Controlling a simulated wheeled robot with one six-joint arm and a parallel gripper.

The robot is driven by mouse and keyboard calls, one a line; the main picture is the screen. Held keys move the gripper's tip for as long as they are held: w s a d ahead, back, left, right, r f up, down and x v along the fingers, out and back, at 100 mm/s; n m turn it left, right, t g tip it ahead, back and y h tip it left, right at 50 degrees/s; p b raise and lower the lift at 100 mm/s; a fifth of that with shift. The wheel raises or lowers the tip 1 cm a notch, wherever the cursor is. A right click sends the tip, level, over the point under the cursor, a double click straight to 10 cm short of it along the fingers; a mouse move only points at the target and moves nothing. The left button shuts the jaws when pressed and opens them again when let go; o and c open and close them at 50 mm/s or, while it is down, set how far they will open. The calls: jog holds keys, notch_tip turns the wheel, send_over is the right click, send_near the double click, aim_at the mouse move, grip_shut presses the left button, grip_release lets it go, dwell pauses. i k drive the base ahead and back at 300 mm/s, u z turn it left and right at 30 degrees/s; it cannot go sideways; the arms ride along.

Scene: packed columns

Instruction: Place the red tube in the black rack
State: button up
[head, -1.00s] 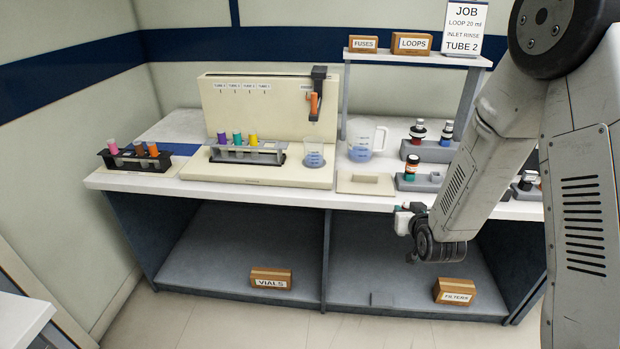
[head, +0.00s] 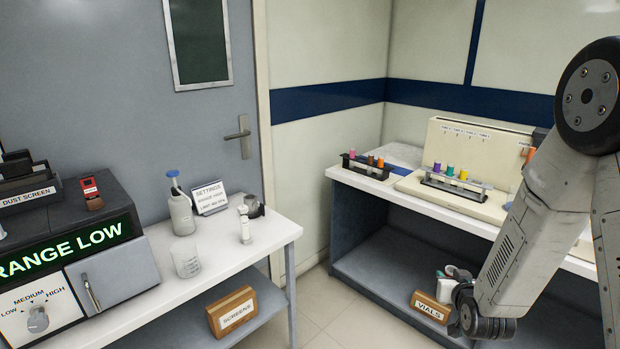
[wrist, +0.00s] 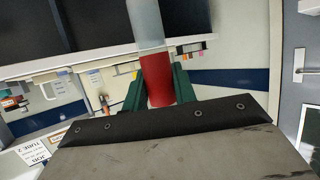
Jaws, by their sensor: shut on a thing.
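My gripper (wrist: 158,92) shows in the wrist view with its green fingers on both sides of the red cap of the red tube (wrist: 147,28). The tube's clear body points away from the fingers toward the top of the picture. In the head view my gripper (head: 448,283) is low at the right, in front of the long bench, and the tube cannot be made out there. The black rack (head: 372,174) stands on the far left end of that bench, well away from my gripper. It holds tubes with pink, brown and orange caps.
A second rack (head: 455,187) with purple, green and yellow caps stands right of the black rack. The VIALS box (head: 429,307) is on the lower shelf. At left, a white table (head: 222,262) carries a wash bottle (head: 181,214), a beaker (head: 186,261) and a RANGE LOW machine (head: 82,245).

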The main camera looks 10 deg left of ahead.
aim_at(360, 169)
jog(key=u, duration=0.45)
jog(key=i, duration=1.25)
jog(key=z, duration=0.15)
